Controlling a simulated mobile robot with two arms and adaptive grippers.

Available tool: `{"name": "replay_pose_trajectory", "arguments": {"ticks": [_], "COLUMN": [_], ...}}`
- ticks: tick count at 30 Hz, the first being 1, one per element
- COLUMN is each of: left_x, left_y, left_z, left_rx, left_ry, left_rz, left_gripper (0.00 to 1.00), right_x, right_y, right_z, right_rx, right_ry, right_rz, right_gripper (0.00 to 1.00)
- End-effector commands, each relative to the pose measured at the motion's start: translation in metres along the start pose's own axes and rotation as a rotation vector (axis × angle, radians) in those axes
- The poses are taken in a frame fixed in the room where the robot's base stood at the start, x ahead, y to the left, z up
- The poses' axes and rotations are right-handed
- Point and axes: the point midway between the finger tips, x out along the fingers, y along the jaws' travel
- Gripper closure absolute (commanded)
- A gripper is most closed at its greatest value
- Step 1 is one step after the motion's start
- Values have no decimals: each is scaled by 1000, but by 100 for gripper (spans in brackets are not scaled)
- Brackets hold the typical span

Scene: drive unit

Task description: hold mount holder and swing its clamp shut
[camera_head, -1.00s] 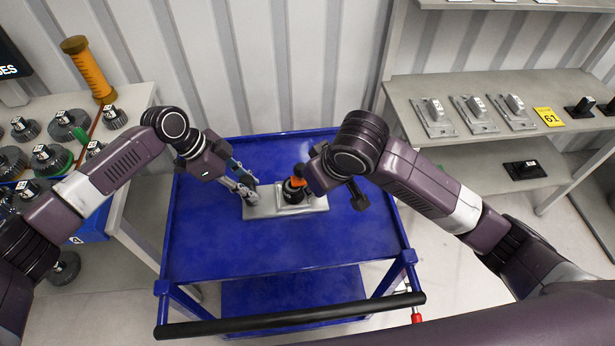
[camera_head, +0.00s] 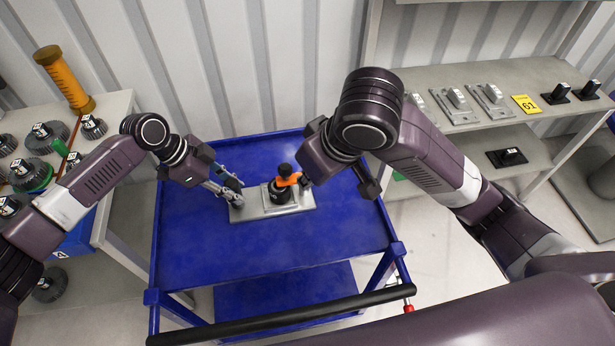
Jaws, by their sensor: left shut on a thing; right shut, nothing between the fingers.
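The mount holder (camera_head: 300,206) is a light grey plate lying on the blue cart's top, with a raised middle. A black round part (camera_head: 279,192) stands on its middle. An orange clamp piece (camera_head: 289,180) sits over that part and points right. My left gripper (camera_head: 235,198) is shut on the left end of the holder. My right gripper (camera_head: 305,182) is shut and empty beside the right end of the orange clamp. Its fingertips are partly hidden by my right wrist, and I cannot tell if they touch the clamp.
The blue cart (camera_head: 240,262) has free room in front of the holder and a black handle (camera_head: 280,318) at its near edge. A shelf (camera_head: 535,75) at right holds similar grey plates (camera_head: 488,100). A table at left carries several gears (camera_head: 40,138).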

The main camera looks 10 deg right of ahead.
Motion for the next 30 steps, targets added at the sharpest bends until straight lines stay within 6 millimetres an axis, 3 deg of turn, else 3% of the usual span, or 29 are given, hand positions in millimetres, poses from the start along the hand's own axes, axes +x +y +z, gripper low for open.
{"name": "replay_pose_trajectory", "arguments": {"ticks": [8, 9, 15, 24, 30], "left_x": [-1, -1, -1, -3, -30], "left_y": [-1, -1, -1, -1, -2], "left_z": [0, 0, 0, 0, 0], "left_rx": [0, 0, 0, 0, 0], "left_ry": [1, 1, 0, 0, 0], "left_rz": [-3, -3, -2, -2, -5], "left_gripper": [100, 74, 55, 55, 55], "right_x": [0, 0, 0, 0, 0], "right_y": [0, 0, 0, 0, 0], "right_z": [0, 0, 0, 0, 0], "right_rx": [0, 0, 0, 0, 0], "right_ry": [0, 0, 0, 0, 0], "right_rz": [0, 0, 0, 0, 0], "right_gripper": [100, 100, 100, 100, 100]}}
